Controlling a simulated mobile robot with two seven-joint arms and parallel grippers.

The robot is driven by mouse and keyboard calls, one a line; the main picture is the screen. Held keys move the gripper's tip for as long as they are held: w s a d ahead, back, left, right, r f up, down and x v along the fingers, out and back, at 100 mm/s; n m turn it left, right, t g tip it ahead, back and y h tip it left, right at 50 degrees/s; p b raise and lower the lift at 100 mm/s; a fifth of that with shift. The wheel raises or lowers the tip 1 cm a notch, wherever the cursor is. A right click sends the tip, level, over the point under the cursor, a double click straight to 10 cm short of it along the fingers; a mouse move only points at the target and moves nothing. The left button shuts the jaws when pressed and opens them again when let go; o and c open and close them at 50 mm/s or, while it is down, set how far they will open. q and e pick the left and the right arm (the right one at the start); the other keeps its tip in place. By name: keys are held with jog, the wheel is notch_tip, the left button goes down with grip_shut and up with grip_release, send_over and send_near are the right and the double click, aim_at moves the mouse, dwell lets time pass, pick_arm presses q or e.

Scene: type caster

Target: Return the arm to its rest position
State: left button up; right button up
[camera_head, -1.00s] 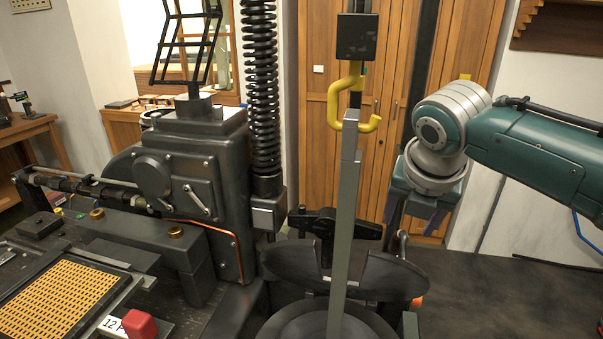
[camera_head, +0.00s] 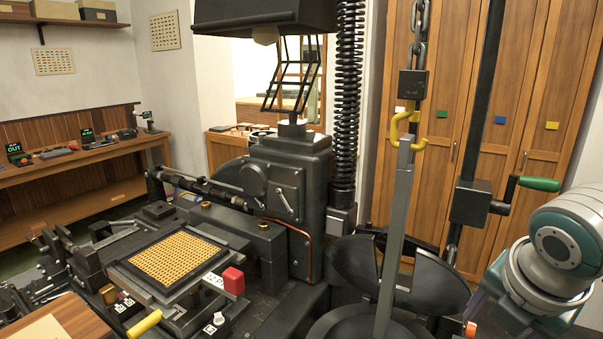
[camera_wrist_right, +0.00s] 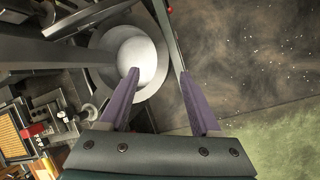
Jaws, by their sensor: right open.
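My right arm (camera_head: 565,240) shows at the lower right edge in the head view, with its teal and grey wrist beside the machine. My right gripper (camera_wrist_right: 158,75) is open, its two purple fingers apart and empty in the wrist view. In that view a bright, round metal pot (camera_wrist_right: 135,60) lies beyond the fingers. In the head view the gripper's lower part is cut off by the picture edge. My left arm and gripper are not in view.
A dark casting machine (camera_head: 285,190) fills the middle. A grey bar (camera_head: 392,240) hangs at a yellow hook (camera_head: 407,130) over a dark split pot guard (camera_head: 435,285). A crank with a green handle (camera_head: 540,184) stands close to my right arm. Wooden cabinets (camera_head: 480,90) are behind.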

jog(key=s+a+r+m+g+y, duration=0.1)
jog(key=s+a+m, duration=0.2)
jog(key=s+m, duration=0.85)
jog(key=s+a+r+m+y, duration=0.1)
jog(key=s+a+m, duration=0.3)
jog(key=s+m, duration=0.8)
notch_tip(320, 180, up, 19)
jog(key=p, duration=1.9)
jog(key=shift+s+d+r+n, duration=0.15)
jog(key=shift+s+n, duration=0.1)
jog(key=shift+n, duration=0.2)
